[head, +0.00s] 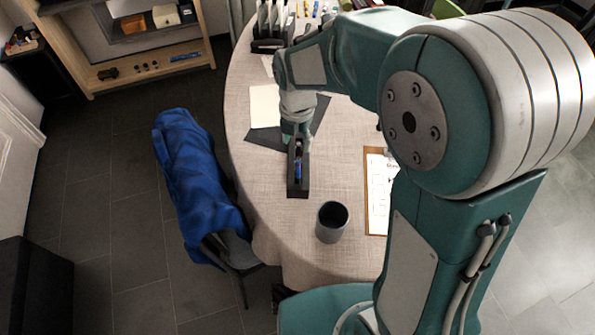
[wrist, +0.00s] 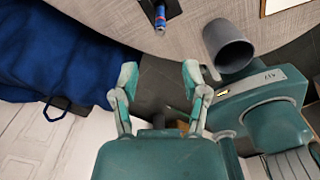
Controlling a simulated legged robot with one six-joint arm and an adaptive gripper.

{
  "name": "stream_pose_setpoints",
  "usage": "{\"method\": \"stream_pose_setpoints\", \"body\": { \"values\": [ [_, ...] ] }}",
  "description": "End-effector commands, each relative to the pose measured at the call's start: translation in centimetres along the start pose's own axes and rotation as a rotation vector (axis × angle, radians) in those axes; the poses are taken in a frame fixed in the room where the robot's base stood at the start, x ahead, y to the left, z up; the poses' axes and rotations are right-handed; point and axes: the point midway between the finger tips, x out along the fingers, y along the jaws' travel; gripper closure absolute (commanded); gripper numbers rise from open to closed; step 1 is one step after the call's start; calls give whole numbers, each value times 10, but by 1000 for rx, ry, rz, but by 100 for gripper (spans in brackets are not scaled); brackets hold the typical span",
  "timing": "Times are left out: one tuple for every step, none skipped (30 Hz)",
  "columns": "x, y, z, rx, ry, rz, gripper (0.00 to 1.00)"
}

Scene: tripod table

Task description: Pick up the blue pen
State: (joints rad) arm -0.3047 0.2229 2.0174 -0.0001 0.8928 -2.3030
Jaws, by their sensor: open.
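A slim blue object (head: 298,170), which looks like the blue pen, lies in a narrow black holder (head: 298,188) on the round table. In the wrist view a blue object with a red mark (wrist: 160,17) shows at the top edge, in the dark holder (wrist: 173,8). My gripper (head: 297,134) hangs over the far end of the holder in the head view, and its fingertips are hard to make out there. In the wrist view my gripper (wrist: 159,75) is open, with nothing between its fingers. The pen lies beyond the fingertips.
A dark grey cup (head: 331,222) stands near the holder, and a clipboard (head: 379,190) lies to the right. A chair with a blue cloth (head: 195,165) stands at the left. A black organizer (head: 272,32) stands at the back. Bare tablecloth (head: 255,190) lies left of the holder.

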Motion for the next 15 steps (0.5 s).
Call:
{"method": "stream_pose_setpoints", "body": {
  "values": [
    [4,3,0,-33,4,-5,42],
    [5,3,0,-47,6,-6,42],
    [8,4,0,-57,8,-8,42],
    [11,4,0,-61,8,-8,42],
    [15,4,0,-62,9,-8,42],
    [21,3,0,-62,9,-9,42],
    [26,3,0,-61,10,-9,42],
    [32,3,0,-60,10,-10,42],
    [39,3,0,-60,10,-10,42],
    [43,3,0,-59,9,-9,42],
    [48,3,0,-59,9,-9,42],
    [53,3,0,-59,8,-8,42],
    [55,3,0,-59,8,-8,42],
    [58,3,0,-58,8,-8,42],
    [60,3,0,-58,7,-7,42]
  ]
}}
